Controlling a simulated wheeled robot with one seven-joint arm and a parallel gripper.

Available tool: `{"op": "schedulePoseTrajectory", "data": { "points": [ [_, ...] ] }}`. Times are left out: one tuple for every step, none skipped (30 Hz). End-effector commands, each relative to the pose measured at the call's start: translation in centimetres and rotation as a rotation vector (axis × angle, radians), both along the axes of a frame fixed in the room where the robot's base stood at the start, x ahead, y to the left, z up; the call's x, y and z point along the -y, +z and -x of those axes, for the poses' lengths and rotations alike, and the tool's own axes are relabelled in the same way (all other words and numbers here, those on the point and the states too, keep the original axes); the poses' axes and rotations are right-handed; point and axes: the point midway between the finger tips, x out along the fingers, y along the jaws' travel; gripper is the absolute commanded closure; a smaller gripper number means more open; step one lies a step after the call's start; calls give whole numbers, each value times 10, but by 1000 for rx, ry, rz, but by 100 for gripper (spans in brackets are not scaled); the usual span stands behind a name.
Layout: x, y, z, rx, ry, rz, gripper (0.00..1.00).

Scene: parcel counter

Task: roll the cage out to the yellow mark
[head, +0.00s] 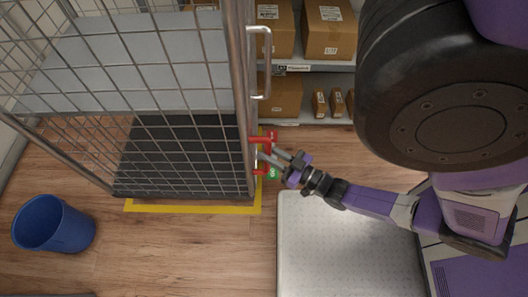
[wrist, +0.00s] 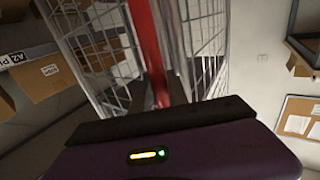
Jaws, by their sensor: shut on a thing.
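The wire cage (head: 245,100) stands upright on wheels or a base, with a grey shelf (head: 140,62) and a black floor panel (head: 185,150). Yellow mark lines (head: 190,208) run on the floor along the cage's near edge and its right side. My gripper (head: 265,157) is at the cage's right front post, shut on a red bar there. In the wrist view the red bar (wrist: 147,45) rises from my gripper, with the cage mesh (wrist: 205,40) behind it. The fingertips are partly hidden.
A blue bin (head: 54,225) stands at the lower left. A pale metal platform (head: 345,245) lies right of the cage, under my arm. Shelves with cardboard boxes (head: 328,28) are behind. Bare wood floor (head: 180,250) shows in front.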

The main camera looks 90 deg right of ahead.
Motion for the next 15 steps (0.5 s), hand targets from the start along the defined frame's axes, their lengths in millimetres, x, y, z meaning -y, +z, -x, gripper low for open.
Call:
{"op": "schedulePoseTrajectory", "data": {
  "points": [
    [5,-4,5,-10,-15,-5,100],
    [5,-4,5,-10,-15,-5,100],
    [5,-4,6,-10,-15,-5,100],
    [5,-4,6,-11,-15,-5,100],
    [5,-4,6,-11,-15,-5,100],
    [5,-4,6,-11,-16,-5,100],
    [5,-4,6,-11,-16,-5,76],
    [5,-4,6,-11,-16,-5,70],
    [5,-4,6,-10,-15,-5,62],
    [5,-4,5,-10,-14,-5,59],
    [4,-3,5,-9,-13,-4,59],
    [4,-3,4,-8,-12,-4,59],
    [4,-3,4,-7,-11,-3,59],
    [3,-2,4,-7,-10,-3,59],
    [3,-2,3,-6,-9,-3,59]
  ]
}}
